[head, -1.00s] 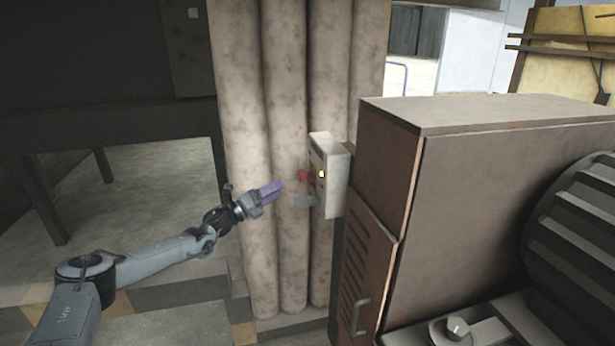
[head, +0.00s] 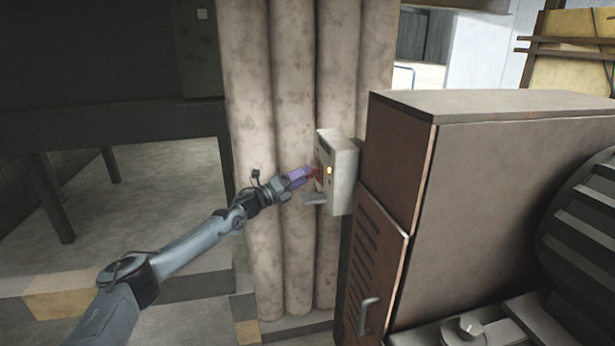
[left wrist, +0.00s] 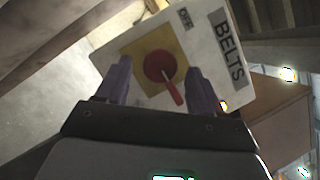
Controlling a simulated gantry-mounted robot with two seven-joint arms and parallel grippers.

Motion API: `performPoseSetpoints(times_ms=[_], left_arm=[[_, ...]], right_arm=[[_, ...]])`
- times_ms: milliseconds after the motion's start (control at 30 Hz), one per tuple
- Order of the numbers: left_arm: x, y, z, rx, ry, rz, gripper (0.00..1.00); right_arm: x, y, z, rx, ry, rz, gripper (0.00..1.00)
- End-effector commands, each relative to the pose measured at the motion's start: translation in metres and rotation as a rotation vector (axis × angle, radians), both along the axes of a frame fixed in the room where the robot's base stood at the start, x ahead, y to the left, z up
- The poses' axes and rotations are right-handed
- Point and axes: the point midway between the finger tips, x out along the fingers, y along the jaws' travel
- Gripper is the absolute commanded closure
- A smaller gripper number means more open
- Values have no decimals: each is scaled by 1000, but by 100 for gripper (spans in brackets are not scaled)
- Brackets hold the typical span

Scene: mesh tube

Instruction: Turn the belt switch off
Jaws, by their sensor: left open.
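The belt switch box (head: 341,178) is a pale box on the side of the brown cabinet, and a small light glows on it. In the left wrist view, its face (left wrist: 206,65) reads "BELTS" and carries a red rotary switch (left wrist: 160,67) with a handle on a yellow plate. My left gripper (head: 310,173) is open with purple fingers, close in front of the red switch. In the left wrist view, the fingers (left wrist: 160,85) stand on either side of the switch handle. I cannot tell whether they touch it. My right gripper is not in view.
The brown cabinet (head: 520,160) stands right of the box, with a vented door and handle (head: 367,316). Several thick vertical pipes (head: 292,100) stand behind my left arm. A dark ribbed machine part (head: 585,230) is at far right. Floor space (head: 150,190) is open at left.

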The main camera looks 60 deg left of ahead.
Motion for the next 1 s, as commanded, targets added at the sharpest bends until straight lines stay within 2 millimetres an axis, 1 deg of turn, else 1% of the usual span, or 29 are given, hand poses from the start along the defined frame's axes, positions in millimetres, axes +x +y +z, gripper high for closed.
performPoseSetpoints(times_ms=[200, 400, 867, 900, 967, 1000], left_arm=[[15, 0, 3, -2, -3, 2, 33], [23, 0, 5, 0, -1, 1, 33], [26, -1, 6, 0, 0, 0, 33], [26, -1, 6, 0, 0, 0, 36], [26, -1, 6, 0, 0, 0, 45], [26, -1, 6, 0, 0, 0, 51]], right_arm=[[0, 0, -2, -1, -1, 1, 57], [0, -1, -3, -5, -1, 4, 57], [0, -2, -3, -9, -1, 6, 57], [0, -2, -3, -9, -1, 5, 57], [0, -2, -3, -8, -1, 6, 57], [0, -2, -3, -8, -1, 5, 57]])
